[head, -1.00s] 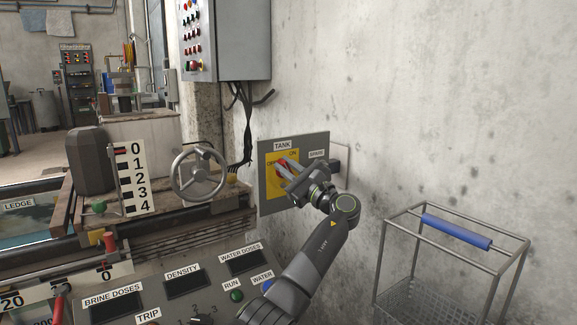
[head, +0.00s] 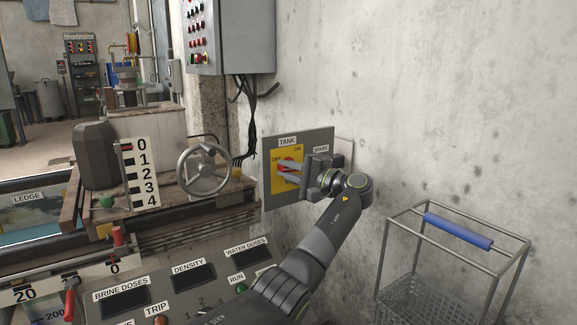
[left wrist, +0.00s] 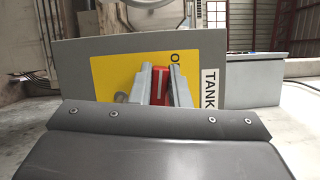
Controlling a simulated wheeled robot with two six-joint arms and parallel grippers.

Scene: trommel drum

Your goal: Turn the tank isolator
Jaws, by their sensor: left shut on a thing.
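The tank isolator is a red rotary handle (head: 286,163) on a yellow plate (head: 278,180), fixed to a grey panel (head: 268,145) labelled TANK. OFF is marked at the plate's left and ON at its upper right. My left gripper (head: 290,172) reaches it from the right, with its fingers closed on the handle. In the left wrist view, the red handle (left wrist: 158,84) sits between the two fingers, its white line running roughly upright in that rolled picture. The fingers hide part of the handle and plate. My right gripper is out of view.
A SPARE switch (head: 323,162) sits just right of the tank isolator, close to my wrist. A handwheel (head: 203,169) stands to the left. A control desk (head: 215,290) lies below, and a wire basket with a blue handle (head: 458,231) is at the right.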

